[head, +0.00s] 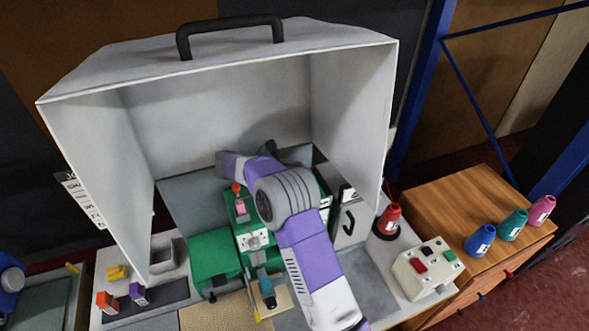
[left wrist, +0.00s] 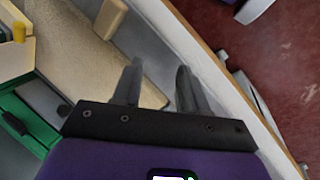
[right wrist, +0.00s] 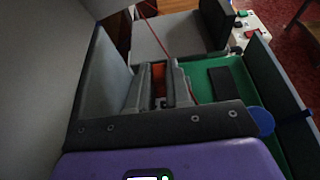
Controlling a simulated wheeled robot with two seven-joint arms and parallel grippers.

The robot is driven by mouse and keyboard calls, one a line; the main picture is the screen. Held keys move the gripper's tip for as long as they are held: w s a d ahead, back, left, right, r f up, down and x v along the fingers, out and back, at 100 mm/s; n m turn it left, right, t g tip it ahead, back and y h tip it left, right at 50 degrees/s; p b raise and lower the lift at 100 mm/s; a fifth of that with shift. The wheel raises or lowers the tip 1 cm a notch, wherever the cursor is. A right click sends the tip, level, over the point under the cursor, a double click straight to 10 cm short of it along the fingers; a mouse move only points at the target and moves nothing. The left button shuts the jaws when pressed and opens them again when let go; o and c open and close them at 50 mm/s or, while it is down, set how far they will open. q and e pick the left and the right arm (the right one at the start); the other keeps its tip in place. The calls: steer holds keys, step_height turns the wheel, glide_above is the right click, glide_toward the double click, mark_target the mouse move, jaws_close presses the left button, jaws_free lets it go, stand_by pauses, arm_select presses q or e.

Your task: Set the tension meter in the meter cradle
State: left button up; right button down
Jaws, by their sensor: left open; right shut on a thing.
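My right gripper (right wrist: 157,82) is shut on an orange-red thing (right wrist: 158,74) in the right wrist view. Only a narrow part of it shows between the fingers, so I cannot confirm that it is the tension meter. In the head view my right arm reaches under the grey hood, above the green machine (head: 212,254), and hides the grip. My left gripper (left wrist: 159,78) is open and empty near the table's front edge in the left wrist view; it does not show in the head view. I cannot tell which fixture is the meter cradle.
The hood (head: 215,95) encloses the machine at back and sides. An open grey bin (head: 163,262) and orange (head: 107,301) and purple (head: 138,293) blocks stand left. A red thread (right wrist: 158,35) crosses near the right gripper.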

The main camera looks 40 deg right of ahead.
steer(key=shift+f, duration=0.1)
steer(key=c, duration=1)
jaws_free()
steer(key=shift+o, duration=0.2)
steer(key=shift+a, duration=0.15)
steer(key=v, duration=1.2)
steer(key=shift+s, duration=0.1)
